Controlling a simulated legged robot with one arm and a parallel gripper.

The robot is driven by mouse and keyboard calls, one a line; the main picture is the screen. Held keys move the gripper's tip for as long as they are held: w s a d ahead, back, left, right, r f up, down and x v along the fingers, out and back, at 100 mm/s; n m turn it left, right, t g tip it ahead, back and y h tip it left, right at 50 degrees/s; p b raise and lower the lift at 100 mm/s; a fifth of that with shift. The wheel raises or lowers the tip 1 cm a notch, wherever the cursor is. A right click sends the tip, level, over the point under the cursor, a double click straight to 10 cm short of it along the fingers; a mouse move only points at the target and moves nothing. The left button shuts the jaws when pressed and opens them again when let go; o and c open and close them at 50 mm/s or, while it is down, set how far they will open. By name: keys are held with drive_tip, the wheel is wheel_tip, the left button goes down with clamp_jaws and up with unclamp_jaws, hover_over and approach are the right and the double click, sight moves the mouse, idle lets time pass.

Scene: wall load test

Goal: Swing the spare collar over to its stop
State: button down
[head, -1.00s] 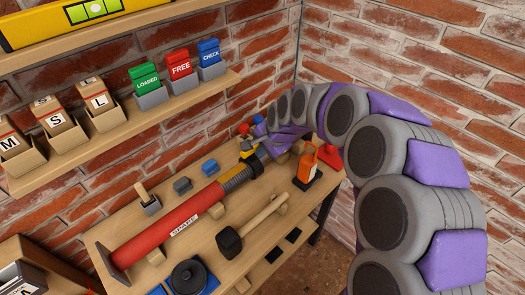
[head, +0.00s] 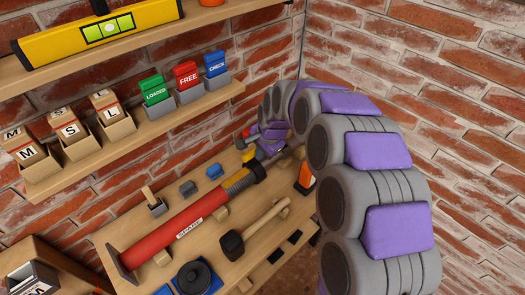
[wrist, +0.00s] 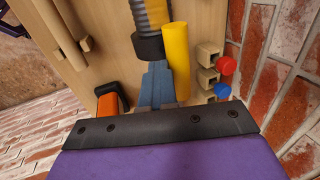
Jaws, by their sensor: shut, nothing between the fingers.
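The spare (head: 175,230) is a red tube labelled SPARE, lying on the wooden bench in the head view. It has a ribbed yellow-and-grey section and a black collar (head: 257,169) at its far right end. The black collar also shows in the wrist view (wrist: 148,47). A yellow cylinder (wrist: 176,60) stands out beside the collar, on its right there. My gripper (wrist: 155,72) is shut and empty, its grey-blue fingers just below the collar and left of the yellow cylinder. Whether they touch either is unclear. In the head view my arm partly covers this end.
Red (wrist: 227,65) and blue (wrist: 222,90) knobs sit right of the yellow cylinder, near the brick wall. An orange-and-black object (wrist: 110,100) stands left of my gripper. A mallet (head: 233,243) lies in front of the tube. A shelf (head: 120,140) with card holders hangs above.

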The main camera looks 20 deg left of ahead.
sight(254, 149)
drive_tip(key=p, duration=0.1)
drive_tip(key=w+a+r+h+p, duration=0.1)
drive_tip(key=p, duration=0.1)
drive_tip(key=shift+a+g, duration=0.3)
drive_tip(key=shift+w+a+f+h+p, duration=0.15)
drive_tip(key=shift+w+a+h+p, duration=0.05)
drive_tip(key=shift+a+h+p, duration=0.7)
drive_tip(key=shift+w+a+p, duration=0.25)
drive_tip(key=shift+a+p, duration=0.15)
drive_tip(key=shift+p, duration=0.2)
drive_tip(key=shift+d, duration=0.4)
wheel_tip(254, 149, up, 11)
drive_tip(key=s+d+p, duration=0.1)
drive_tip(key=d, duration=0.1)
drive_tip(key=shift+s+d+g, duration=0.15)
drive_tip(key=shift+s+g, duration=0.05)
drive_tip(key=shift+g, duration=0.1)
